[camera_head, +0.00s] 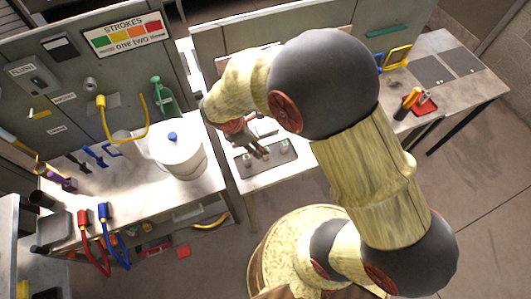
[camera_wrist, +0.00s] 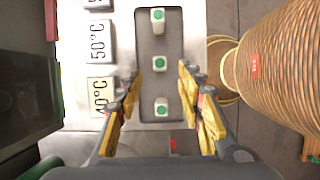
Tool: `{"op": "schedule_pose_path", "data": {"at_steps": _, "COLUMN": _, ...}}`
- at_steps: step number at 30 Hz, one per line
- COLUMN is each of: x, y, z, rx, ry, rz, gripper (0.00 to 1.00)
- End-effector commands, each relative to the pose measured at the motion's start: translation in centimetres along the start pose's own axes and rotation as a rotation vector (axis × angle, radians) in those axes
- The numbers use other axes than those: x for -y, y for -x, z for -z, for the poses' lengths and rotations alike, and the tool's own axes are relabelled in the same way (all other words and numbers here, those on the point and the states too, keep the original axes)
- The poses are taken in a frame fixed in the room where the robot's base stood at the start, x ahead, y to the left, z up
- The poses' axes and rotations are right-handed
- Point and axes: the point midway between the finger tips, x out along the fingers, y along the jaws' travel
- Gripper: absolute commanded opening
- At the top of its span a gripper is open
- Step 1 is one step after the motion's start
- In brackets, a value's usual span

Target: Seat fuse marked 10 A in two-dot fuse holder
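In the wrist view, three small white blocks with green round tops, perhaps fuses, stand in a row on a dark grey tray (camera_wrist: 147,38): a far one (camera_wrist: 158,20), a middle one (camera_wrist: 159,63) and a near one (camera_wrist: 161,107). No amp marking is readable, so I cannot tell which is 10 A. My gripper (camera_wrist: 160,78) is open above the tray, its yellow-padded fingers apart on either side of the row, with nothing held. In the head view my gripper (camera_head: 259,151) points down over the same tray (camera_head: 281,168). I cannot make out a two-dot fuse holder.
Plates reading 50°C (camera_wrist: 99,42) and 40°C (camera_wrist: 100,97) lie left of the tray. A white lidded pot (camera_head: 178,155) stands on the left bench. A red tray (camera_head: 425,105) with tools is on the right bench. A STROKES colour chart (camera_head: 126,36) hangs on the panel.

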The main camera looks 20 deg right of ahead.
Motion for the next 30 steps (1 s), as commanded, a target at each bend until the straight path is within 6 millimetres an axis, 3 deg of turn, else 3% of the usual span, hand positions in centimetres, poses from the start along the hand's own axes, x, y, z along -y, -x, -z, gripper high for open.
{"op": "schedule_pose_path", "data": {"at_steps": 15, "x": 0.0, "y": -5.6, "z": -0.5, "rx": 0.0, "ry": -0.002, "rz": 0.0, "gripper": 0.38}}
{"op": "schedule_pose_path", "data": {"at_steps": 21, "x": -0.1, "y": -5.6, "z": -0.5, "rx": -0.001, "ry": -0.003, "rz": -0.001, "gripper": 0.38}}
{"op": "schedule_pose_path", "data": {"at_steps": 30, "x": 0.0, "y": -5.5, "z": -0.5, "rx": -0.001, "ry": -0.003, "rz": -0.001, "gripper": 0.21}}
